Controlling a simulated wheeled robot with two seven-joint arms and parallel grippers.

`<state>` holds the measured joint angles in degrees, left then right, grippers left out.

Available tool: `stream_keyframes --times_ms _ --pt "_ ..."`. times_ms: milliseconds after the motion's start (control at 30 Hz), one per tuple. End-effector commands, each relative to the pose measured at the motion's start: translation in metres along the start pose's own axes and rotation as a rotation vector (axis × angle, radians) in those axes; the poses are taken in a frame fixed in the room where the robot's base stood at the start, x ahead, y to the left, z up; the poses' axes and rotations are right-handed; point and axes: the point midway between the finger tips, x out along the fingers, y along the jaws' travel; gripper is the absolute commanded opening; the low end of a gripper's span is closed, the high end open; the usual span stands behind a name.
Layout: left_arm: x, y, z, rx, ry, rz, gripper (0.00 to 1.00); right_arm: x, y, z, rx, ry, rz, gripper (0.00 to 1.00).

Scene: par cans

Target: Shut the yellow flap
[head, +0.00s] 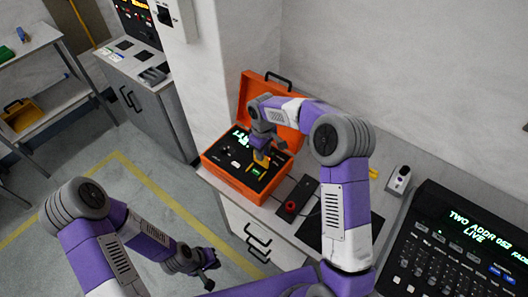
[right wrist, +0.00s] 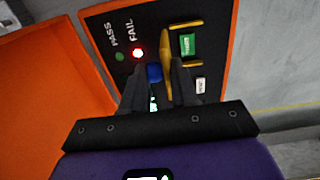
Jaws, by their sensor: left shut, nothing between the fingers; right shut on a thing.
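The yellow flap (right wrist: 182,53) is on the dark panel of an open orange case (head: 240,182). In the head view a bit of yellow (head: 262,158) shows below my right gripper (head: 262,150). In the right wrist view my right gripper (right wrist: 156,78) is shut on a small blue piece (right wrist: 154,73), with its right finger close beside the flap. My left gripper (head: 208,260) is shut and empty, low over the floor, away from the case.
The case's raised orange lid (head: 255,88) stands behind the panel. A red lamp (right wrist: 137,53) is lit by FAIL. A black box with a red button (head: 291,206) and a dark mat lie on the bench right of the case. A console (head: 460,245) stands further right.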

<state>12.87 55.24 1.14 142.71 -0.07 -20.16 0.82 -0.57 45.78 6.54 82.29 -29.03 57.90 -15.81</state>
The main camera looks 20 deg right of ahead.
Motion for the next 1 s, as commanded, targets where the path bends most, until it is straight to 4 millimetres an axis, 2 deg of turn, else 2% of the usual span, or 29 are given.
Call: stream_keyframes --times_ms 33,433,800,1000 --pt "0.010 -0.004 0.000 0.000 0.000 0.000 0.00 0.002 -0.001 0.000 -0.004 0.003 0.046 0.00" --pt "0.075 -0.028 -0.003 0.000 0.000 0.000 0.00 0.006 -0.029 -0.001 -0.003 0.007 0.415 0.00" --pt "0.146 -0.055 -0.006 0.000 0.000 0.000 0.00 0.018 -0.054 -0.001 0.000 0.006 0.765 0.00" --pt "0.178 -0.067 -0.008 0.000 0.000 0.000 0.00 0.025 -0.065 0.000 0.001 0.003 0.956 0.00"
